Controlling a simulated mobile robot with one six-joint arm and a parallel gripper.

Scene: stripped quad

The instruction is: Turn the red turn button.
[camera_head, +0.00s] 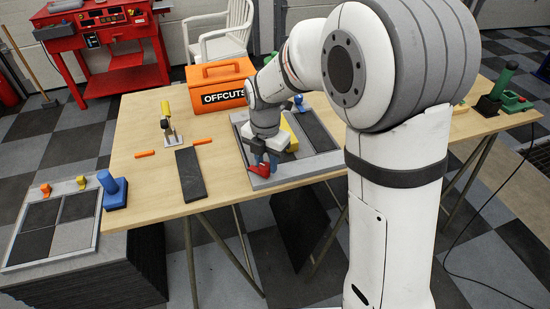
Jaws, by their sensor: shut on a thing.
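The red turn button (260,170) is at the front left part of a grey-framed panel (278,183) on the wooden table. My gripper (266,158) points down over it, and its fingertips are shut on the red button. The fingers and wrist hide part of the button, so I cannot tell its exact angle. A yellow block (291,138) and a blue knob (298,102) are on the same panel, behind and to the right of my gripper.
An orange OFFCUTS box (221,84) stands behind the panel. A dark slab (189,174), orange strips (145,154) and a yellow-topped stand (167,117) lie left. My arm hides the table's middle right.

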